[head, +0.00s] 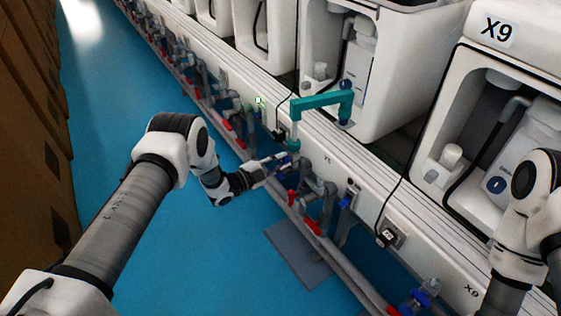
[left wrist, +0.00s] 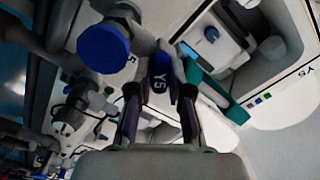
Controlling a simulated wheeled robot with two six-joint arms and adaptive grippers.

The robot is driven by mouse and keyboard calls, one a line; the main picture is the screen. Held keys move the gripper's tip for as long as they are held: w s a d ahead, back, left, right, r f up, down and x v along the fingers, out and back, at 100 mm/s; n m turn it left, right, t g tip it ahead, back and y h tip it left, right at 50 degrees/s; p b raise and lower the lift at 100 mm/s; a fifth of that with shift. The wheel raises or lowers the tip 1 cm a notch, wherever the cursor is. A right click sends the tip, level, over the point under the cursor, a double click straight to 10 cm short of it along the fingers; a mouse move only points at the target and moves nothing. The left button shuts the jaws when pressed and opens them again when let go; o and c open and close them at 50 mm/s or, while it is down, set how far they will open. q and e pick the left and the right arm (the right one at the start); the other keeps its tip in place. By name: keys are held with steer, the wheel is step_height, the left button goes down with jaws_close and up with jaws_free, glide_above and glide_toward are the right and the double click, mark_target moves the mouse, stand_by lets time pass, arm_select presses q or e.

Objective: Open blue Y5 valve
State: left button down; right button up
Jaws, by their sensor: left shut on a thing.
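The blue Y5 valve handle (left wrist: 160,84) shows in the left wrist view, with its white Y5 marking facing the camera. It sits between the two fingers of my left gripper (left wrist: 159,100), which is shut on it. In the head view my left gripper (head: 279,162) reaches the pipework along the front of the white test line, just below the teal pipe (head: 318,100). The handle is too small and covered there to make out clearly. My right arm shows at the right edge of the head view, but its gripper is out of view.
A round blue knob (left wrist: 103,48) is close beside the left fingers. Several red-handled valves (head: 312,226) line the pipes. The X9 unit (head: 497,29) stands at the right. Brown boxes (head: 30,110) line the left side, and the blue floor (head: 105,110) between is clear.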

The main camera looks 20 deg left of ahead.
arm_select(q)
steer(key=shift+n, duration=0.3)
steer(key=n+b, duration=0.1)
steer(key=n, duration=0.3)
steer(key=shift+f+n, duration=0.1)
steer(key=shift+n, duration=0.2)
steer(key=n+b, duration=0.1)
steer(key=n, duration=0.4)
steer(key=shift+n, duration=0.3)
steer(key=c, duration=1.1)
jaws_free()
